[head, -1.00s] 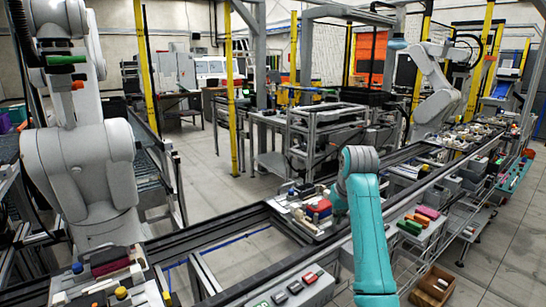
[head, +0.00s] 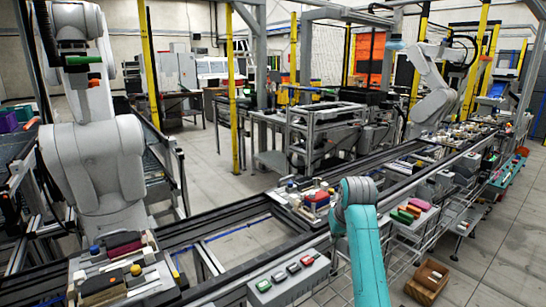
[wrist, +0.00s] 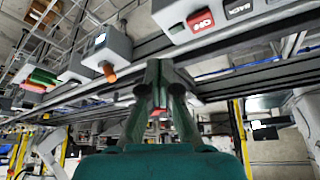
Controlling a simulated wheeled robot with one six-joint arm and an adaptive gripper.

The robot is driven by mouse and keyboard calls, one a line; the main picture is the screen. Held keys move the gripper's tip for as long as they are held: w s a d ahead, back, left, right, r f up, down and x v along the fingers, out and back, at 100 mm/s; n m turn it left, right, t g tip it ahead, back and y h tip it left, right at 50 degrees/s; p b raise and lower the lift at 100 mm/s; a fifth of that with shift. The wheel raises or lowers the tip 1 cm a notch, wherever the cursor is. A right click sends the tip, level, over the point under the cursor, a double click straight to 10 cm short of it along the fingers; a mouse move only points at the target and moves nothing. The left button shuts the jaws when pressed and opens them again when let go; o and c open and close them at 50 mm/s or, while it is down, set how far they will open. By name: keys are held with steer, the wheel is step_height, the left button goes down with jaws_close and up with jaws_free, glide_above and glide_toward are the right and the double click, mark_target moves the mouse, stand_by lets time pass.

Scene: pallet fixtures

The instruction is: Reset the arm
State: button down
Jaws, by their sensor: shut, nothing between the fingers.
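My teal arm (head: 358,230) rises at the lower middle of the head view, in front of the conveyor line. My gripper is out of the head view. In the wrist view my gripper (wrist: 160,95) points up the picture from its teal body, with its dark fingers together and nothing held. A grey button box (wrist: 190,18) with a red button shows beyond the fingers in the wrist view. The same kind of box (head: 290,280) stands at the bottom of the head view, with green, red and other buttons.
A pallet (head: 155,290) with fixtures lies at the lower left, and another (head: 290,205) sits mid-line. A large white robot arm (head: 95,165) stands at left. Coloured blocks (head: 408,214) lie on a shelf at right. A brown crate (head: 428,280) stands on the floor.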

steer(key=s+f+t, duration=0.2)
steer(key=s+f, duration=0.8)
steer(key=f, duration=0.5)
steer(key=s+f+t, duration=0.1)
steer(key=s+f, duration=0.8)
steer(key=f, duration=0.5)
steer(key=s+t, duration=0.4)
steer(key=s, duration=2.6)
steer(key=s+r+m+t, duration=0.1)
steer(key=s+r+t, duration=0.1)
steer(key=s+r, duration=1.3)
steer(key=shift+s+r+t, duration=0.25)
steer(key=shift+s+t, duration=0.05)
steer(key=shift+s, duration=0.6)
